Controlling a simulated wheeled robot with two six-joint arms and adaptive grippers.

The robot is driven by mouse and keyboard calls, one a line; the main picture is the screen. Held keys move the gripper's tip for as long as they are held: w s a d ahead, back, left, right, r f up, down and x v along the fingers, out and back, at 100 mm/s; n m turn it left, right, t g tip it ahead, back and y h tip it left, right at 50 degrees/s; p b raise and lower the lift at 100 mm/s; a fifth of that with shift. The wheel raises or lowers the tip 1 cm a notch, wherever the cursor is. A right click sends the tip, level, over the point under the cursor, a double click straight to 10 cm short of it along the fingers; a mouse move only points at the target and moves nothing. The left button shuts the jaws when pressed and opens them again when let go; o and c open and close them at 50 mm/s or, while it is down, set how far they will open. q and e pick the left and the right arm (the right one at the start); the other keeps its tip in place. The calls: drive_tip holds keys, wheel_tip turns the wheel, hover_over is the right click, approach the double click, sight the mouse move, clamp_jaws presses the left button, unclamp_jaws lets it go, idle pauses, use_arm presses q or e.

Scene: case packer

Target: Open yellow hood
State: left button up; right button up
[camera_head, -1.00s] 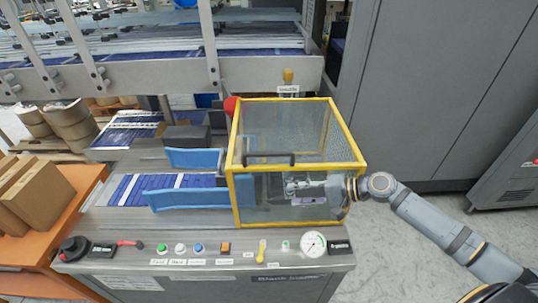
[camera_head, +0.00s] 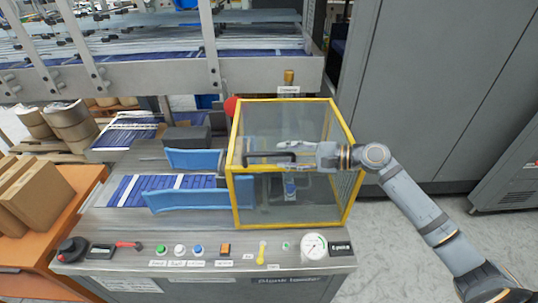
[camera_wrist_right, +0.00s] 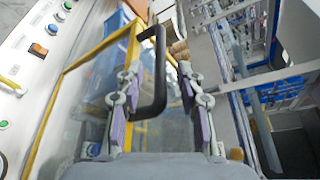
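The yellow hood (camera_head: 237,200), a clear box with a yellow frame, sits down over the right part of the machine bench. Its black handle (camera_head: 262,158) is on the near upper edge; the handle also shows large in the right wrist view (camera_wrist_right: 160,75). My right gripper (camera_head: 285,152) is over the hood at the handle's right end. In the right wrist view the gripper (camera_wrist_right: 158,85) is open, with a purple-padded finger on each side of the handle bar and gaps between. I cannot tell whether either finger touches it. My left gripper is not in view.
A control panel with several buttons (camera_head: 180,250), a yellow lever (camera_head: 261,252) and a gauge (camera_head: 314,246) runs along the front. Blue guides (camera_head: 185,198) lie left of the hood. Cardboard boxes (camera_head: 40,195) stand far left. A grey cabinet (camera_head: 430,80) stands behind right.

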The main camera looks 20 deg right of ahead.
sight(274, 154)
drive_tip(key=p+x, duration=0.1)
drive_tip(key=x, duration=0.3)
drive_tip(key=shift+w+a, duration=0.2)
drive_tip(key=shift+a, duration=0.05)
drive_tip(key=shift+w+a+f+p, duration=0.15)
drive_tip(key=shift+w+a+p, duration=0.15)
drive_tip(key=shift+a, duration=0.1)
drive_tip(key=shift+s, duration=0.1)
clamp_jaws()
